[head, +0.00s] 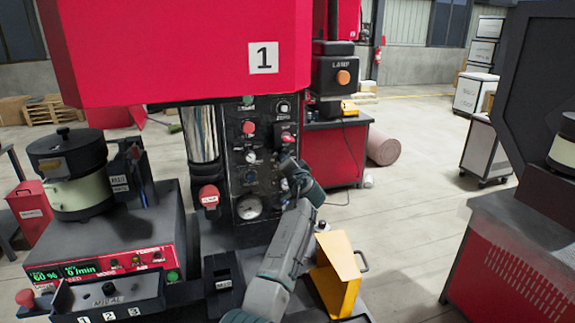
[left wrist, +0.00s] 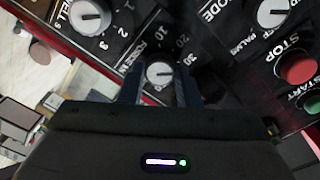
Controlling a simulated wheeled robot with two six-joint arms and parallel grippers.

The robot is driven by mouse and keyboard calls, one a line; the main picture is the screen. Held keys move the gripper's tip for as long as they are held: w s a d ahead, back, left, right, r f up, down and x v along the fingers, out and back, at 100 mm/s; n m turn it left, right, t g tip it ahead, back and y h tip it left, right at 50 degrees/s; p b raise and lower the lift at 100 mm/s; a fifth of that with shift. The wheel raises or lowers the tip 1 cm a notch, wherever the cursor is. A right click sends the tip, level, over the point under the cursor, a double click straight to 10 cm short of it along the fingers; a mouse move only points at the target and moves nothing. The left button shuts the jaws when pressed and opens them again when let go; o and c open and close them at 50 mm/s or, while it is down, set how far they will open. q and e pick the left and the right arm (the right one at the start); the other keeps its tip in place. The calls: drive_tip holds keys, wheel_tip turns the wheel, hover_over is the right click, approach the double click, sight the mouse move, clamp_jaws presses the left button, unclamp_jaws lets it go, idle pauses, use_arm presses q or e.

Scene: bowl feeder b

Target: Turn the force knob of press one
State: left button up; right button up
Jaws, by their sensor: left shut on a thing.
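Press one (head: 180,45) is the big red machine marked 1, with a dark control panel (head: 236,182) below its head. My left gripper (head: 287,175) reaches the right side of this panel in the head view. In the left wrist view the force knob (left wrist: 160,72), a small round knob with a light face, sits between the two fingers of my left gripper (left wrist: 159,88). A scale with 10, 20 and 30 surrounds it. The gripper is shut on the knob. In the head view the gripper hides the knob. My right gripper is not in view.
Close around the force knob in the left wrist view are two larger knobs (left wrist: 90,15) (left wrist: 273,12), a red STOP button (left wrist: 296,67) and a green START button (left wrist: 311,104). A bowl feeder (head: 72,180) stands left.

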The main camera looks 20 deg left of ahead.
use_arm(q)
drive_tip(key=o, duration=1)
drive_tip(key=shift+f, duration=0.1)
drive_tip(key=b+v, duration=0.4)
drive_tip(key=v, duration=0.6)
drive_tip(key=shift+s+d, duration=0.25)
drive_tip(key=shift+s, duration=0.05)
